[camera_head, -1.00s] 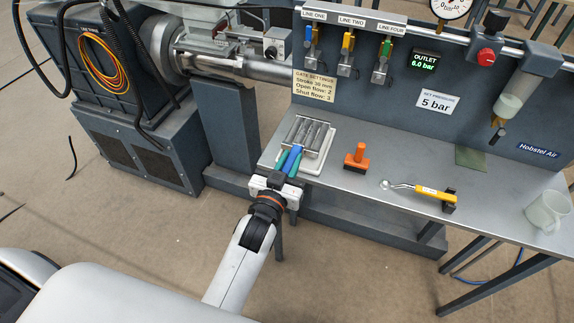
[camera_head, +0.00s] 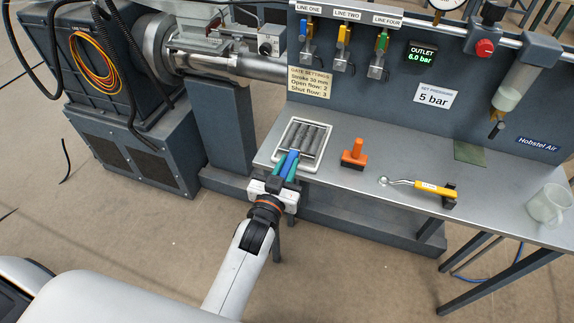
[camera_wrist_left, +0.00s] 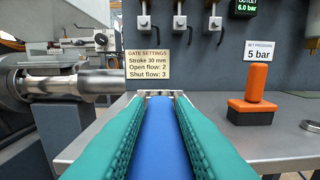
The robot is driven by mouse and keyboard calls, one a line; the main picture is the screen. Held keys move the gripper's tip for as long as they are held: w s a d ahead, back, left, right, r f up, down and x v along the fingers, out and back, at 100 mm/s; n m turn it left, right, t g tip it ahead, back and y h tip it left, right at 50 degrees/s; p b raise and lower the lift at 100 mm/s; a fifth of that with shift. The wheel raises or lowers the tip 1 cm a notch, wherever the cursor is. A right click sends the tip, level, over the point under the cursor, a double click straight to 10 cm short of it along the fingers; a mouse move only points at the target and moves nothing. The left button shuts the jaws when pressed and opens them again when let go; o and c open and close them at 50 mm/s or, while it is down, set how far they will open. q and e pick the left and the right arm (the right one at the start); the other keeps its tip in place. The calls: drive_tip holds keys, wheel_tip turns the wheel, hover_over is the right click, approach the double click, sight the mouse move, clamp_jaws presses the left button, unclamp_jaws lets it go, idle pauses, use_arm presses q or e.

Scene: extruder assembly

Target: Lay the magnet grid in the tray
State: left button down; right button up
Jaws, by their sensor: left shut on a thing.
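The magnet grid (camera_head: 304,137) is a set of parallel grey metal bars with a blue handle (camera_wrist_left: 160,135). My left gripper (camera_head: 289,160) has green fingers and is shut on this handle, at the front edge of the bench. The bars appear inside the outline of the white-rimmed tray (camera_head: 327,148); I cannot tell whether they rest on its floor. In the left wrist view only the near end of the grid (camera_wrist_left: 160,93) shows beyond the handle, and the tray is not clearly seen. My right gripper is not in view.
An orange stamp-like block (camera_head: 354,153) stands right of the tray. A yellow-handled tool (camera_head: 430,187) and a clear mug (camera_head: 548,204) are farther right on the bench (camera_head: 400,155). A blue-grey panel with valves (camera_head: 400,90) rises behind. The extruder (camera_head: 200,55) is at left.

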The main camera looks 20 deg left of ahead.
use_arm(q)
drive_tip(key=shift+f, duration=0.3)
idle(0.4)
drive_tip(key=c, duration=0.8)
unclamp_jaws()
drive_tip(key=shift+f, duration=0.1)
drive_tip(key=shift+o, duration=0.2)
drive_tip(key=shift+s, duration=0.1)
drive_tip(key=shift+s+a+p, duration=0.1)
drive_tip(key=shift+s+p, duration=0.55)
drive_tip(key=shift+s, duration=1.25)
drive_tip(key=s+p, duration=0.1)
drive_tip(key=s, duration=0.4)
drive_tip(key=shift+p, duration=0.3)
